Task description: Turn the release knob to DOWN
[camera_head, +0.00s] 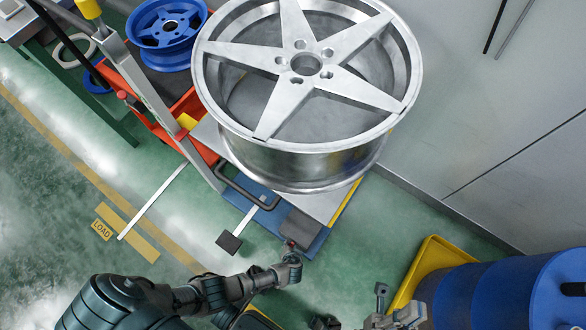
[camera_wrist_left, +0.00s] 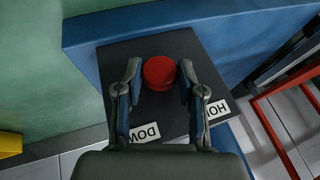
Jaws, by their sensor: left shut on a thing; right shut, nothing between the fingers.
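The red release knob (camera_wrist_left: 159,73) sits on a dark plate (camera_wrist_left: 180,45) in the left wrist view. My left gripper (camera_wrist_left: 161,80) has its two fingers on either side of the knob and is shut on it. A partly hidden label reading "DOW" (camera_wrist_left: 145,132) is at the lower left of the plate, and one reading "HO" (camera_wrist_left: 217,109) is at the right. Which way the knob points cannot be told. In the head view the knob (camera_head: 291,243) is a small red spot at my left gripper (camera_head: 290,250). My right gripper (camera_head: 381,295) is at the bottom right, shut and empty.
A large silver wheel (camera_head: 305,65) lies on the lift above the knob's base. A foot pedal (camera_head: 229,242) is left of the knob. A blue drum (camera_head: 500,290) in a yellow tray (camera_head: 425,262) stands at right. Open green floor (camera_head: 350,250) lies between.

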